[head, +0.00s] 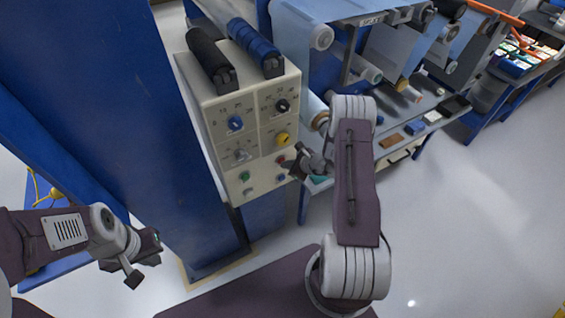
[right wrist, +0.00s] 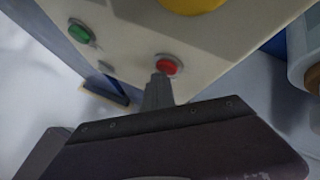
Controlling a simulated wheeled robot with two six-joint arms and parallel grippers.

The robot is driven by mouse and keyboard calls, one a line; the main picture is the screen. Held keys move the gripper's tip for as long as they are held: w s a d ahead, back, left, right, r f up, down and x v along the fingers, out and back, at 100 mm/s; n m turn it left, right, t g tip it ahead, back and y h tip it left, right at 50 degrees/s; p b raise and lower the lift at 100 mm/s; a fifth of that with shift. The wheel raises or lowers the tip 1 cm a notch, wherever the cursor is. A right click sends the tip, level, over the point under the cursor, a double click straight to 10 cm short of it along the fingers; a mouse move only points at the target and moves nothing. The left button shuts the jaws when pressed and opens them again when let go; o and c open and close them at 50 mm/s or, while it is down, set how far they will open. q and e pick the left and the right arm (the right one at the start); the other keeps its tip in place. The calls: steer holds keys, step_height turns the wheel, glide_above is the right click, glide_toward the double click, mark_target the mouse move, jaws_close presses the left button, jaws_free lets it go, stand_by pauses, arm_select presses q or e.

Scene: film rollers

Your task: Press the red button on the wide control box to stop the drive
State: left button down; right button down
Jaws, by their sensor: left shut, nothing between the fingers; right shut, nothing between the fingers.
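The wide control box (head: 222,112) is a cream panel with dials and knobs, left of centre in the head view. My left gripper (head: 134,279) is shut and empty, low at the left.
A green button (right wrist: 81,32) and a yellow knob (head: 282,139) are on the same panel. Black and blue rollers (head: 254,45) lie on top of the box. A blue column (head: 165,150) stands left of it, a shelf (head: 405,140) with small items right. The right floor is clear.

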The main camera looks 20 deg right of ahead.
steer(key=shift+s, duration=0.85)
steer(key=shift+s, duration=0.1)
steer(key=s, duration=0.3)
steer(key=s+b, duration=0.1)
steer(key=shift+s+d, duration=0.25)
steer(key=shift+s, duration=0.15)
stand_by(0.5)
